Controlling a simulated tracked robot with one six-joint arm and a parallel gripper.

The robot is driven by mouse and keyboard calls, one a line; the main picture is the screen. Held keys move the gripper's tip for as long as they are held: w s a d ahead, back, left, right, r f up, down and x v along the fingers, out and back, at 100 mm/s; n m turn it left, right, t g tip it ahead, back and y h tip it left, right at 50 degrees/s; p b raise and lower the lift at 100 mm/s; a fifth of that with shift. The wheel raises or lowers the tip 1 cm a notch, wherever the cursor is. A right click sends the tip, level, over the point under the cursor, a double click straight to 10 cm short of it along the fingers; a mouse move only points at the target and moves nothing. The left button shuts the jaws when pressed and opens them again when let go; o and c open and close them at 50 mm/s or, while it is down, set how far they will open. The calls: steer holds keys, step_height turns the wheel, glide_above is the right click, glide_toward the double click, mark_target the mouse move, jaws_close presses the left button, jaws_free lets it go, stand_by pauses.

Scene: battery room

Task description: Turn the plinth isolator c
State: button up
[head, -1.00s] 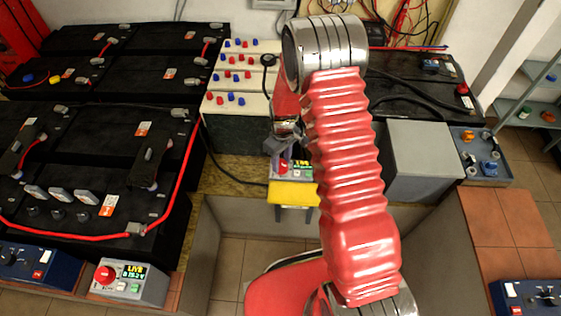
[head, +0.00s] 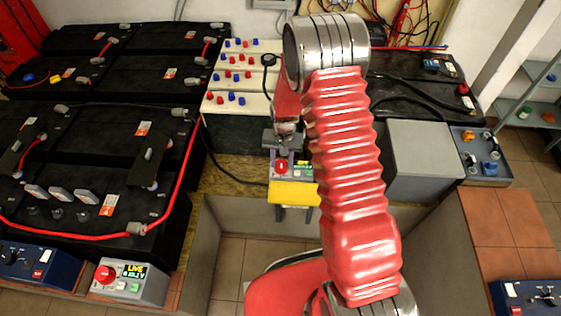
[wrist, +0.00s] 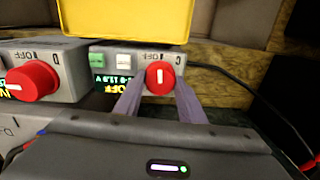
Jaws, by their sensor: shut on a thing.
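The plinth isolator c is a small grey box with a red knob (wrist: 160,77), a display and two buttons. The wrist view shows it upside down with a letter C on its face. The knob's white mark stands upright in that view, in line with the OFF lettering beside it. The yellow word on its display (wrist: 113,86) appears to read OFF. My gripper (wrist: 160,92) is shut on the knob, one finger on each side. In the head view the isolator (head: 281,166) sits beyond the yellow plate, partly hidden by my arm.
A similar isolator marked D (wrist: 33,80) stands close beside it, its mark sideways. A yellow plate (head: 293,194) lies in front. Black batteries (head: 60,190) with a red cable fill the left. A grey box (head: 425,160) stands right.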

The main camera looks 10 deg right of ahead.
mark_target(282, 163)
steer(key=shift+w+r+m, duration=0.1)
steer(key=shift+w+m, duration=0.15)
steer(key=shift+m, duration=0.55)
steer(key=o, duration=1)
steer(key=shift+s, duration=0.15)
steer(key=shift+o, duration=0.2)
step_height(282, 163, up, 14)
steer(key=shift+d+f, duration=0.15)
steer(key=shift+f, duration=0.05)
